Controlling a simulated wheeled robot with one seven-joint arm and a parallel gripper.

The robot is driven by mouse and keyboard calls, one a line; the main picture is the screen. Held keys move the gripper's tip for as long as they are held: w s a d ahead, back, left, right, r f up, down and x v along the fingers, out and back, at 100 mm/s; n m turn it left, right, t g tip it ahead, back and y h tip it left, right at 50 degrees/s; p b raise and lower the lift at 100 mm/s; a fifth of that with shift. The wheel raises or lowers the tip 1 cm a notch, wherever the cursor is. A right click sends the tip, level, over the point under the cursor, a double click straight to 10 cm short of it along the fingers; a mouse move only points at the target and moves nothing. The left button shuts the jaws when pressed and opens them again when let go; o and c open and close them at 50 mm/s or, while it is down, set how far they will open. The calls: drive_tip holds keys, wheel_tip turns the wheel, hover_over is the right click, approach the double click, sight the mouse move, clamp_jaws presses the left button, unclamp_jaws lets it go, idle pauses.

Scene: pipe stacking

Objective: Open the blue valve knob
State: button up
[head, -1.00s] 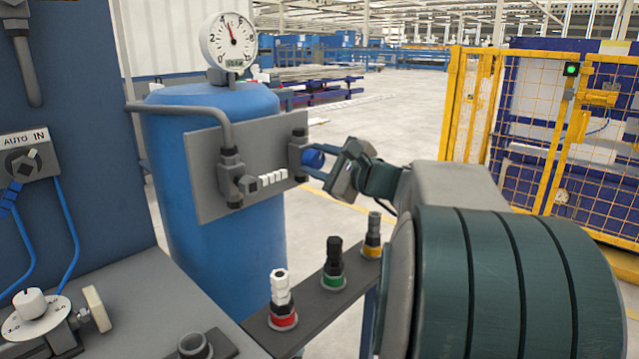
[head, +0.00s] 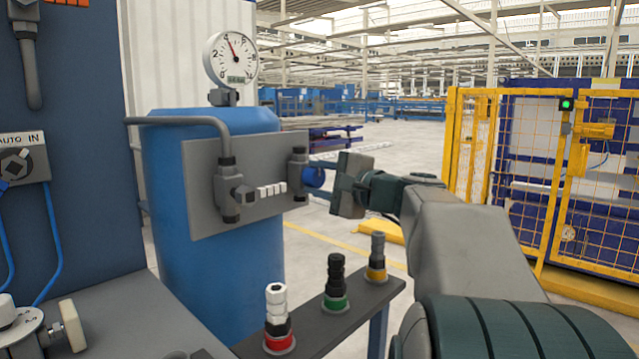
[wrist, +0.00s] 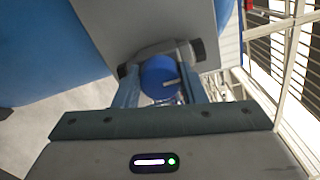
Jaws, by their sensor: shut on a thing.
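The blue valve knob (head: 315,177) sticks out to the right from a dark fitting (head: 298,170) on the grey panel (head: 205,200) of the blue tank (head: 166,255). My gripper (head: 318,178) reaches in from the right, its fingers on either side of the knob. In the wrist view the knob (wrist: 160,78) sits between the two blue-grey fingers of my gripper (wrist: 157,85), with a pale mark on its face. My gripper is shut on the knob. The knob's far side is hidden.
A round gauge (head: 230,58) stands on top of the tank. A shelf (head: 325,320) with several colored fittings stands below my arm. A yellow mesh fence (head: 530,180) is at the right. The floor behind my gripper is open.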

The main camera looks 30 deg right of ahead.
drive_tip(key=o, duration=1)
drive_tip(key=p+v, duration=0.3)
drive_tip(key=v, duration=1)
drive_tip(key=shift+s, duration=0.4)
drive_tip(key=shift+d, duration=0.1)
